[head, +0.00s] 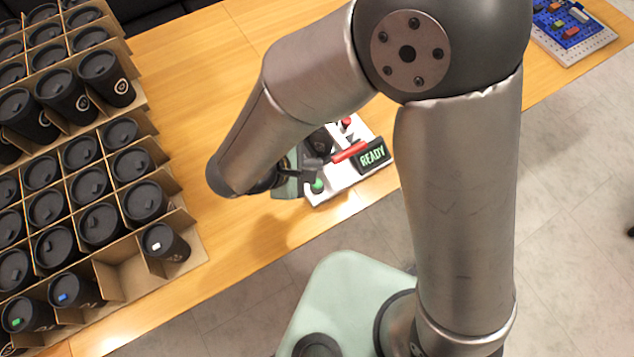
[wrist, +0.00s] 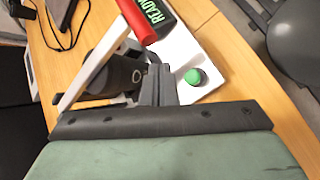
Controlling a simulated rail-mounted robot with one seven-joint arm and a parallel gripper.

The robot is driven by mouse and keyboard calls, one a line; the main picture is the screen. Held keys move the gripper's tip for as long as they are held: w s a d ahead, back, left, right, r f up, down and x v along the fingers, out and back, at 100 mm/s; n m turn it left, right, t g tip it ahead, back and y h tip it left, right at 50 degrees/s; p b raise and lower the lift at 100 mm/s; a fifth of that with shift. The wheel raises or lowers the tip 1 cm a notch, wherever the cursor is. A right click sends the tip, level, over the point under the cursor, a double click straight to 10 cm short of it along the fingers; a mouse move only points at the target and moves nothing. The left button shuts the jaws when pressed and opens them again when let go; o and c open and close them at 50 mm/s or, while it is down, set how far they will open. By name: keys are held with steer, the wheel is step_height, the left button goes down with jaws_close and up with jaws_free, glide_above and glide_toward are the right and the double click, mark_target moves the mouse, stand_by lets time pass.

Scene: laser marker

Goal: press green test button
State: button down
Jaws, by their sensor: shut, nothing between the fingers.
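The green button (head: 317,186) sits on the white base of the laser marker (head: 345,181). It also shows in the wrist view (wrist: 195,77), just right of my fingertips. My gripper (head: 315,162) is shut and empty, with its fingers together in the wrist view (wrist: 158,80). The fingertips are beside the button and look apart from it; their height above the base is hard to tell. The lit display (head: 373,157) reads "READY" in green. A red handle (head: 350,152) is next to it. My arm hides part of the marker in the head view.
A black cup (wrist: 118,78) lies in the marker, left of my fingers in the wrist view. Cardboard crates with several black lidded cups (head: 144,201) fill the left of the wooden table (head: 190,75). A blue board with coloured bricks (head: 568,25) is at top right.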

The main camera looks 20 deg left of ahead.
steer(key=b, duration=0.3)
glide_above(313, 186)
step_height(313, 186, down, 5)
steer(key=shift+a+r, duration=0.1)
steer(key=shift+r, duration=0.05)
steer(key=shift+f+b, duration=0.5)
steer(key=shift+f, duration=0.15)
stand_by(1.2)
steer(key=shift+f+b, duration=0.3)
steer(key=shift+b, duration=0.4)
steer(key=shift+f+b, duration=0.45)
steer(key=shift+b, duration=0.1)
stand_by(0.4)
steer(key=shift+r, duration=0.1)
steer(key=shift+r+p, duration=0.5)
steer(key=shift+r, duration=0.35)
